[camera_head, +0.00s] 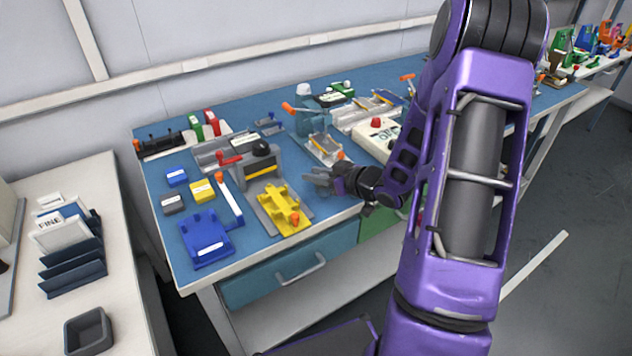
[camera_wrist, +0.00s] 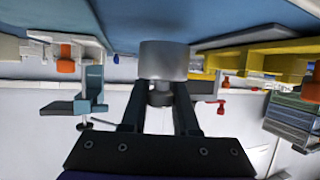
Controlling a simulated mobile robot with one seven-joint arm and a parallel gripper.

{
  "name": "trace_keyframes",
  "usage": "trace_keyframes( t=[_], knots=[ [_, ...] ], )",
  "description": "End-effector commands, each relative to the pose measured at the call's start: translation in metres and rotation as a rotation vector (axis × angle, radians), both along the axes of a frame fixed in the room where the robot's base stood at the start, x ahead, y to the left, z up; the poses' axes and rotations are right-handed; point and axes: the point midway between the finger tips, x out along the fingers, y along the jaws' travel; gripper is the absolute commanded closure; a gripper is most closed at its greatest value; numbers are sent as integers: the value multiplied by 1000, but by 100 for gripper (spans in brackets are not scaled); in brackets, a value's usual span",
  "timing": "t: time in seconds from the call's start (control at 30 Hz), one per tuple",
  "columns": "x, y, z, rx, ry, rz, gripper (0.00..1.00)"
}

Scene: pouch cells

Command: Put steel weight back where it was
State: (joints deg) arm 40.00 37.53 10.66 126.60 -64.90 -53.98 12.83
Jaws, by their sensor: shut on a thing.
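The steel weight (camera_wrist: 164,60) is a plain grey cylinder with a narrower dark neck, seen in the wrist view. My gripper (camera_wrist: 158,98) is shut on the neck, one dark finger on each side. In the head view my gripper (camera_head: 322,180) is low over the front part of the blue workbench (camera_head: 336,212), right of the yellow fixture (camera_head: 282,208). The weight is too small there to tell clearly from the fingers. The wrist view is upside down, with the blue bench top (camera_wrist: 225,18) above. I cannot tell whether the weight touches the bench.
A grey and white fixture with an orange knob (camera_wrist: 66,62) is at the left in the wrist view, and the yellow fixture (camera_wrist: 255,62) is at the right. Blue bench around my gripper is bare.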

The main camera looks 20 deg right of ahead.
Motion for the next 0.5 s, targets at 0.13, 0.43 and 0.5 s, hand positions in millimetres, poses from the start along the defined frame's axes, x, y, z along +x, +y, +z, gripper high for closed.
trace_keyframes(
  t=[0.13,0.43,0.5],
  knots=[
    [0,0,-15,1,-2,0,100],
    [0,0,-18,-1,-1,-1,100],
    [0,0,-18,0,0,0,66]
  ],
)
